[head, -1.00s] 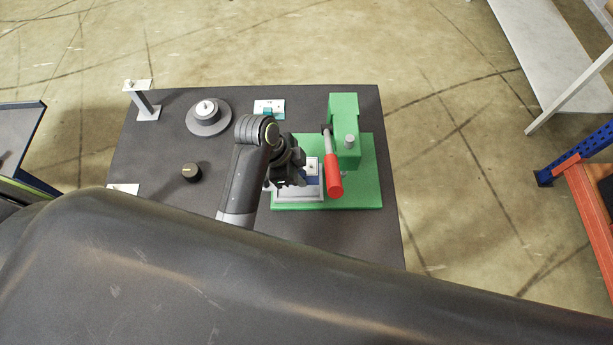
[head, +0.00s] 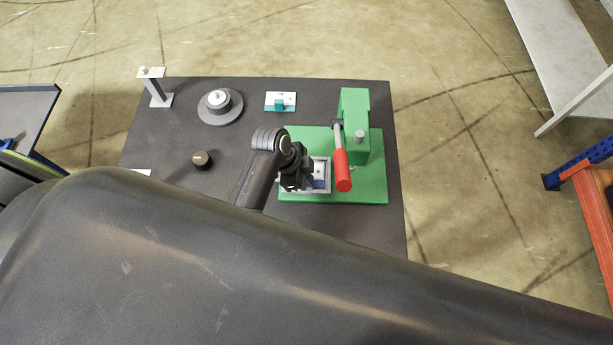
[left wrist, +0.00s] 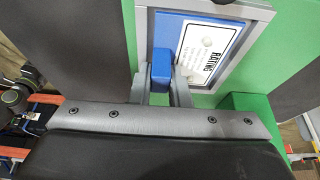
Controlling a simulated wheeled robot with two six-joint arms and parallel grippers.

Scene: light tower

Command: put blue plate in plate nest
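The blue plate (left wrist: 172,32) carries a white label with dark lettering and a blue grip block. My left gripper (left wrist: 160,88) has its two grey fingers on either side of that block, closed on it. The plate lies at the grey-framed plate nest (left wrist: 262,12), within its outline in the left wrist view; I cannot tell whether it is fully seated. In the head view the left gripper (head: 296,182) is over the left part of the nest (head: 328,172) and hides much of the plate (head: 320,184). My right gripper is not in view.
The nest is on a green fixture (head: 370,188) with a red-handled lever (head: 342,170) close to the right of my gripper. A black knob (head: 202,160), a round grey piece (head: 220,107) and a teal switch (head: 280,104) are on the dark table (head: 190,190).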

